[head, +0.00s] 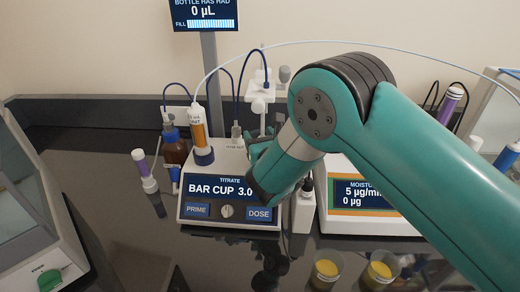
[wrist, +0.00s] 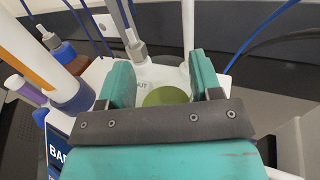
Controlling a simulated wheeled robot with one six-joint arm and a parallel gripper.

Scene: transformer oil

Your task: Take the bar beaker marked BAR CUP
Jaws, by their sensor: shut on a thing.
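Two other beakers of yellow liquid (head: 326,269) (head: 380,272) stand at the front.
The titrator (head: 230,212) carries an upright syringe burette (head: 201,135) close left of the gripper. A moisture meter (head: 362,195) is at right. Thin tubes arch overhead.

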